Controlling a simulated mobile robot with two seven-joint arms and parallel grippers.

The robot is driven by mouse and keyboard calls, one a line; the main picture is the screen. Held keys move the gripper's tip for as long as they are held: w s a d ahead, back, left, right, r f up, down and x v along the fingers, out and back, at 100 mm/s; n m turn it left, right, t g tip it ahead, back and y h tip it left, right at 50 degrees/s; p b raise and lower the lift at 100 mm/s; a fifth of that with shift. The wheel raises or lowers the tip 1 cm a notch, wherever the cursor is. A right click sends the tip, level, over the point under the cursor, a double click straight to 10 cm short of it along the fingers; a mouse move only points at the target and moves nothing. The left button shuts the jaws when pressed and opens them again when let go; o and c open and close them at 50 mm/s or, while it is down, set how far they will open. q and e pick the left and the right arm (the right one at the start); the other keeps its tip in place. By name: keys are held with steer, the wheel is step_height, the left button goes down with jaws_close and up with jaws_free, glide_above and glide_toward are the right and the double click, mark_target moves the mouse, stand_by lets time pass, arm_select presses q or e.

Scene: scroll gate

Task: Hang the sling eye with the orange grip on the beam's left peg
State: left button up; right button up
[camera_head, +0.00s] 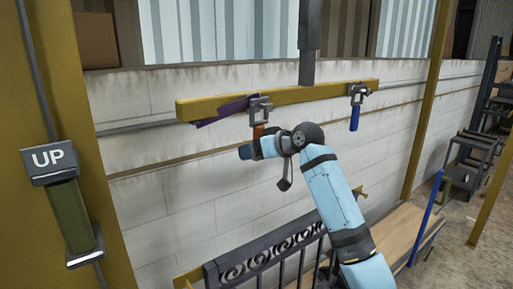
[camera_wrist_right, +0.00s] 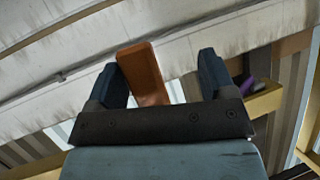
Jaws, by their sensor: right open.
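The yellow beam (camera_head: 215,103) hangs level from a dark post. A grey metal sling eye (camera_head: 260,104) is at the beam's left part, with an orange grip (camera_head: 258,131) below it. I cannot make out the peg or how the eye sits on it. My right gripper (camera_head: 251,149) is at the grip's lower end. My left gripper is not in view.
Another grey eye (camera_head: 357,90) with a blue grip (camera_head: 354,119) hangs at the beam's right end. A purple strap (camera_head: 225,110) lies along the beam's left part. A dark scrollwork gate (camera_head: 265,262) stands below.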

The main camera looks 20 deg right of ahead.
step_height(320, 180, down, 10)
steer(key=b, duration=0.2)
steer(key=shift+r+b, duration=0.25)
steer(key=shift+b, duration=0.15)
stand_by(0.6)
steer(key=shift+s, duration=0.1)
steer(key=s+d+p, duration=0.4)
steer(key=s, duration=0.6)
steer(key=shift+p, duration=0.3)
stand_by(1.5)
